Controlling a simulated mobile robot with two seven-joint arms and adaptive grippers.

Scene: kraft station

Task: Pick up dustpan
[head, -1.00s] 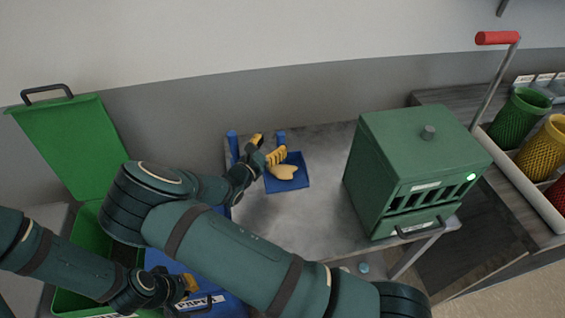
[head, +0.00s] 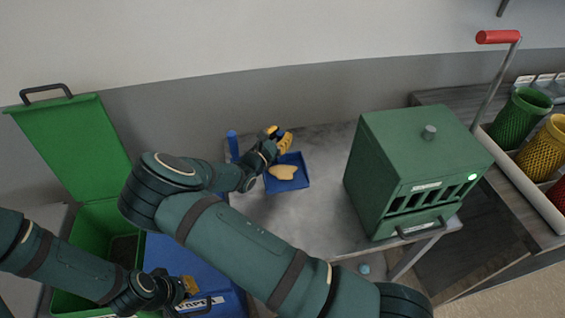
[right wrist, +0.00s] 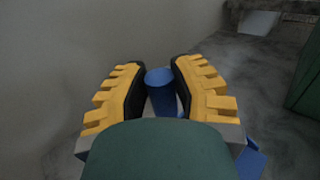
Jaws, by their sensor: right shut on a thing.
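The blue dustpan (head: 303,181) lies on the grey tabletop with a pale yellow, irregular piece (head: 283,173) in its pan. My right gripper (head: 279,139) is at the dustpan's back edge, with its yellow fingers around the handle and hiding most of it. In the right wrist view, the blue handle (right wrist: 161,88) stands between the two yellow-padded fingers, which are shut on it. My left gripper (head: 189,286) is at the lower left, over a blue bin and away from the dustpan. Its fingers are too small to judge.
A green box with slots (head: 410,160) stands on the table right of the dustpan. A blue upright post (head: 233,145) stands left of my right gripper. An open green bin (head: 80,150) and a blue bin (head: 170,255) are at left. The table between dustpan and box is clear.

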